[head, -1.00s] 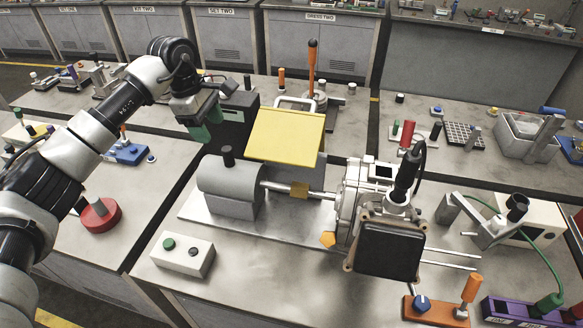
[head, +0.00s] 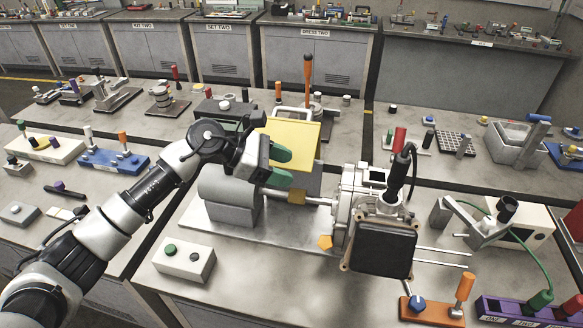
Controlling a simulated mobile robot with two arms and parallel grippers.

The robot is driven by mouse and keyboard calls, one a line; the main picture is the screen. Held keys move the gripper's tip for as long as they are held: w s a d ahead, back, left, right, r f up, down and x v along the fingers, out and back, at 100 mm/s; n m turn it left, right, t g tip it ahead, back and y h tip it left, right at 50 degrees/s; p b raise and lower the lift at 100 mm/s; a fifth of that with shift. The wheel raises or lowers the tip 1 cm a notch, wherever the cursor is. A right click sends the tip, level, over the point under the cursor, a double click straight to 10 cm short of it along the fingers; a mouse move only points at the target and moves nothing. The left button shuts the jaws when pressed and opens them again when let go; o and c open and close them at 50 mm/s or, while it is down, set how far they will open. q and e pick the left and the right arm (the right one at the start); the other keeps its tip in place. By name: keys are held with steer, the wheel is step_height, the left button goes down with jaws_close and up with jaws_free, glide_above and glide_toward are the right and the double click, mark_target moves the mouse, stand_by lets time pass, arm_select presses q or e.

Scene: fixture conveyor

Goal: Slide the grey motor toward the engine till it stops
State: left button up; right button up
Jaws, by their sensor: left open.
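The grey motor (head: 228,207) is a rounded grey block on a pale plate, left of centre. A shaft (head: 317,200) with a brass-coloured collar (head: 297,196) runs from its right side to the engine (head: 350,203), which is a light metal housing with a dark square cover. My left gripper (head: 279,166) has green fingertips spread apart with nothing seen between them. It is above the motor's right end and the shaft, in front of the yellow cover. My left wrist hides the motor's top and its black knob. My right gripper is not in view.
The yellow cover (head: 300,137) stands behind the shaft. An orange-handled block (head: 433,309) and a purple rack (head: 515,310) are at front right. The bench front centre is clear.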

arm_select(q)
steer(key=shift+s+d+r+n+t+h, duration=0.15)
steer(key=shift+s+d+r+n+h, duration=0.1)
steer(key=shift+d+h, duration=0.15)
steer(key=shift+s+d+r+n+t+h, duration=0.1)
steer(key=shift+s+d+n+h, duration=0.05)
steer(key=shift+d+n+h, duration=0.2)
steer(key=shift+s+d+r+n+t+h, duration=0.15)
steer(key=shift+s+d+r+n+h, duration=0.05)
steer(key=shift+d+h, duration=0.2)
